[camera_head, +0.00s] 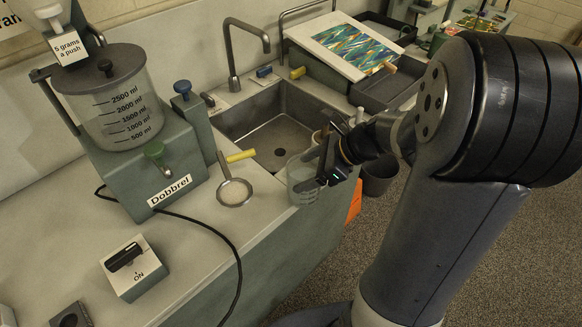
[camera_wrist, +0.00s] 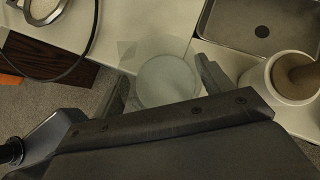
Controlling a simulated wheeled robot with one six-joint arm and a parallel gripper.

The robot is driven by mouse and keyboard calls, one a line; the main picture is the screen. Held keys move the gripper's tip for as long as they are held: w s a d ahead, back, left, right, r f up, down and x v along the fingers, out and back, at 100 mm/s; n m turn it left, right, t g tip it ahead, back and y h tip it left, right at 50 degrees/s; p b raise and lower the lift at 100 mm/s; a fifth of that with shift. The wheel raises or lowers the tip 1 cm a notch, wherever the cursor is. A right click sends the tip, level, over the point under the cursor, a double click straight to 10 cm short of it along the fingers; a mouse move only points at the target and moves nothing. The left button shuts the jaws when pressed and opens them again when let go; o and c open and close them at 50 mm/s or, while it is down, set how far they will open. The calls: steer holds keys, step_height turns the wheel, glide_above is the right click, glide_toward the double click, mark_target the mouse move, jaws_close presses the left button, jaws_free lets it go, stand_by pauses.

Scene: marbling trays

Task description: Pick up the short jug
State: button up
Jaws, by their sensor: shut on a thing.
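The short jug (camera_head: 302,178) is a small see-through vessel with faint markings, at the counter's front edge in the head view. In the wrist view the jug (camera_wrist: 165,78) shows from above as a pale round shape with a wider clear rim. My gripper (camera_head: 325,165) comes from the right and is shut on the jug; its two fingers (camera_wrist: 165,88) lie on opposite sides of it. My wrist hides part of the jug's right side. I cannot tell whether its base touches the counter.
A sieve (camera_head: 235,192) with a yellow handle lies left of the jug. The sink (camera_head: 275,130) is behind it. A white pot (camera_wrist: 292,78) with a brown rod stands close by on the right in the wrist view. A black cable (camera_head: 228,245) crosses the counter. A dispenser (camera_head: 140,150) stands left.

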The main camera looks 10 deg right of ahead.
steer(key=s+d, duration=0.2)
steer(key=d, duration=0.3)
steer(key=shift+s+d+b, duration=0.25)
steer(key=shift+d+b, duration=0.05)
steer(key=shift+d, duration=0.1)
stand_by(0.5)
